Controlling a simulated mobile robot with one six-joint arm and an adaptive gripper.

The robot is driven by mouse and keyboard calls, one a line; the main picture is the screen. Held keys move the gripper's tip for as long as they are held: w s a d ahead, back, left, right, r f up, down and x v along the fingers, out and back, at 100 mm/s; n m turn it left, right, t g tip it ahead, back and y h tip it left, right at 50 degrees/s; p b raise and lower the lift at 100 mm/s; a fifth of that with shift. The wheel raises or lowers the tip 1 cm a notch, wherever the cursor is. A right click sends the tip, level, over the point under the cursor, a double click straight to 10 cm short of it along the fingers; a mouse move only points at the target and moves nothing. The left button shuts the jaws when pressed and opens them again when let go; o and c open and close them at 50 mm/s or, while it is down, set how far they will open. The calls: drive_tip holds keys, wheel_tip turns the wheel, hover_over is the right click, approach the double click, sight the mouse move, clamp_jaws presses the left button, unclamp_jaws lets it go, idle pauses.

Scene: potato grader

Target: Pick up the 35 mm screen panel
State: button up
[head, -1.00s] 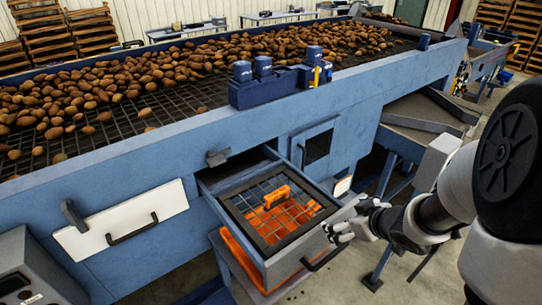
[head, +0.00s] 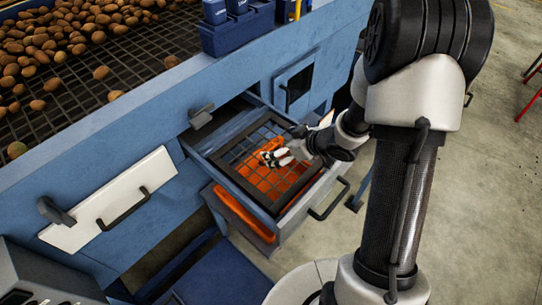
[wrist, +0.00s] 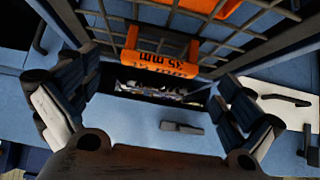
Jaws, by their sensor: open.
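The 35 mm screen panel (head: 243,187) is a dark square frame with a wire grid, lying in an open drawer (head: 292,222) of the blue grader. In the wrist view an orange handle (wrist: 158,55) marked "35 mm" stands up from the panel grid. My gripper (head: 272,158) is over the panel in the head view and hides much of the handle. In the wrist view my gripper (wrist: 145,82) has its two fingers spread wide, one on each side of the handle, with nothing held. I cannot tell how much height separates the fingertips from the handle.
The drawer front has a dark pull handle (head: 328,202). An orange tray (head: 243,215) shows below the drawer. A white panel with a dark handle (head: 122,208) is on the grader's side at left. Potatoes (head: 75,35) lie on the grader's top screen.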

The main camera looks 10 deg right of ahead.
drive_tip(key=x, duration=0.9)
drive_tip(key=shift+w+a, duration=0.1)
drive_tip(key=c, duration=2)
drive_tip(key=shift+r, duration=0.1)
